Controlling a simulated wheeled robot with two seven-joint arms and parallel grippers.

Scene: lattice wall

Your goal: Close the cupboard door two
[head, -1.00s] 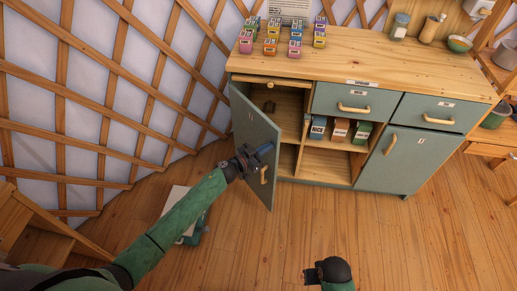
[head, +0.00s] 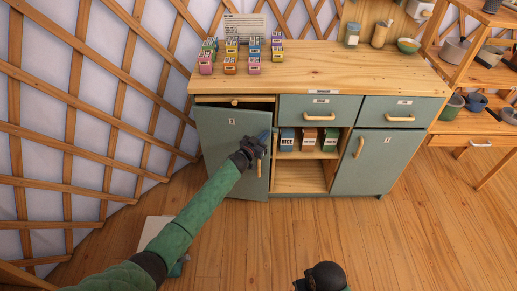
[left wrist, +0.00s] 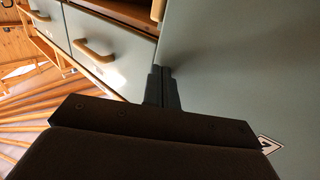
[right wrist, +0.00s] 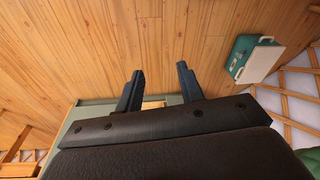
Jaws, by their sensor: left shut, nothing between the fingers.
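The left cupboard door (head: 222,150) is grey-green, with a small label near its top and a wooden handle (head: 259,168) at its right edge. It stands slightly ajar, hinged at the left. My left gripper (head: 265,136) is at the door's right edge, in front of the cabinet. In the left wrist view its fingers (left wrist: 162,85) are shut and empty, close against the door panel (left wrist: 240,70); contact is unclear. My right gripper (right wrist: 160,78) is open and empty, low in front of the cabinet. The right cupboard door (head: 375,165) is shut.
Small coloured boxes (head: 230,66) stand on the countertop (head: 320,70). A teal and white case (right wrist: 257,60) lies on the floor. The floor right of my arm is clear.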

